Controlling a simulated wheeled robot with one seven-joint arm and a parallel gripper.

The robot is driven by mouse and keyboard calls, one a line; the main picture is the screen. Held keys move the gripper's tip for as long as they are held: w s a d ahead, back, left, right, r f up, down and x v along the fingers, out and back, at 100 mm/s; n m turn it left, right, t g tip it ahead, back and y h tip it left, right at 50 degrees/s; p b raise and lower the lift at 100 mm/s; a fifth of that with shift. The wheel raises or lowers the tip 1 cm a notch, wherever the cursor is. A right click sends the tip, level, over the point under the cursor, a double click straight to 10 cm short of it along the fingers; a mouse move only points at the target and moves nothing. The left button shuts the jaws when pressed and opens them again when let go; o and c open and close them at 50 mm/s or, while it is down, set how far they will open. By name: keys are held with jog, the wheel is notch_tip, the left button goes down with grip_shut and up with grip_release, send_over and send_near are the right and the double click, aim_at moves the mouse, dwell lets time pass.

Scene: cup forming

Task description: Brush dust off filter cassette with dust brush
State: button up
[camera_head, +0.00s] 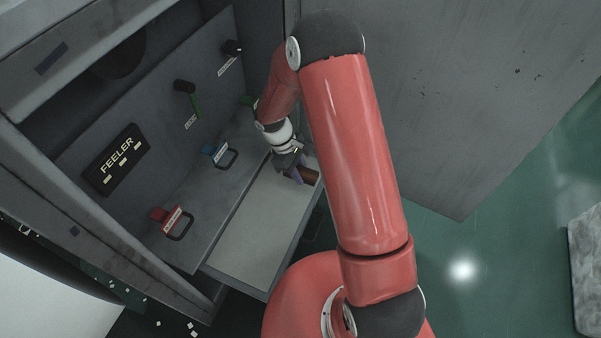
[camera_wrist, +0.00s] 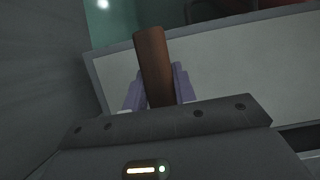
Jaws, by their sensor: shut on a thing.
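My gripper (camera_head: 297,172) is shut on a brown wooden handle (camera_head: 310,176), which I take to be the dust brush's. It hangs over the right end of a pale drawer or tray (camera_head: 250,232). In the wrist view, the handle (camera_wrist: 153,62) stands between the two pale purple fingers of my gripper (camera_wrist: 156,88); bristles are not visible. I cannot tell which thing is the filter cassette.
A grey cabinet panel carries a black FEELER sign (camera_head: 115,160), a green-handled knob (camera_head: 190,96) and a black knob (camera_head: 232,47). A grey cabinet wall (camera_head: 470,90) stands right of my arm. The pale tray surface looks bare left of my gripper.

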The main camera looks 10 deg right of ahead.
jog(key=shift+r+p, duration=1.35)
jog(key=shift+r, duration=1)
